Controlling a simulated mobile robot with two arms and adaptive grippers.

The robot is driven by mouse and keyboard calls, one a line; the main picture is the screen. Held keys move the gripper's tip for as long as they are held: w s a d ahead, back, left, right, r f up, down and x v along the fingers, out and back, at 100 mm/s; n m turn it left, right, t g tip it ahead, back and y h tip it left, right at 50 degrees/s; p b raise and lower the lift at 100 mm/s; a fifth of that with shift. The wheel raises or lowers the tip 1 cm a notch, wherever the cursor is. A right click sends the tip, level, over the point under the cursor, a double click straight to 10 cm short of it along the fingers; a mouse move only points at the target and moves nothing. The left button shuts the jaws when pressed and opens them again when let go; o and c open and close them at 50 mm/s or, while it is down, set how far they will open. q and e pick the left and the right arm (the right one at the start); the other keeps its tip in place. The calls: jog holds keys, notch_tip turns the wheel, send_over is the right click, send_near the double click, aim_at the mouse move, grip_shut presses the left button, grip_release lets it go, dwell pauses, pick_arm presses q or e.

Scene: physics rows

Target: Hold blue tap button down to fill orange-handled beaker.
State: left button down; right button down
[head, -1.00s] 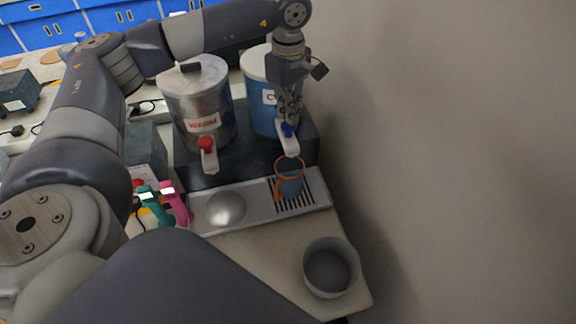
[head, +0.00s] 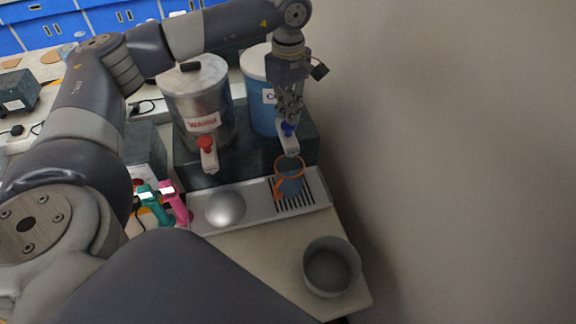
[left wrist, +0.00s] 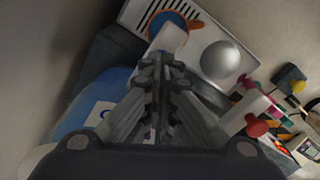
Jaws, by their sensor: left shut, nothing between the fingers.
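The orange-handled beaker (head: 289,183) stands on the slotted drip grate under the blue tap, its orange rim and handle showing; it also shows in the left wrist view (left wrist: 168,32). The blue tap button (head: 287,129) sits on top of the white spout of the blue dispenser (head: 260,108). My left gripper (head: 289,118) is shut and empty, its fingertips pointing down right at the blue button; in the head view I cannot tell whether they touch. In the left wrist view the fingers (left wrist: 162,66) hide the button. My right gripper is not in view.
The metal dispenser (head: 200,100) with a red button (head: 205,142) stands to the left. A silver dome (head: 225,208) sits on the drip tray (head: 255,208). A grey bowl (head: 331,267) stands in front. A wall closes the right side.

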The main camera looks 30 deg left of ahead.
pick_arm(q)
jog(key=shift+f, duration=0.15)
dwell(0.5)
jog(key=shift+f+b, duration=1.1)
jog(key=shift+f, duration=0.2)
dwell(5.6)
jog(key=shift+r+p, duration=1.55)
jog(key=shift+r, duration=1)
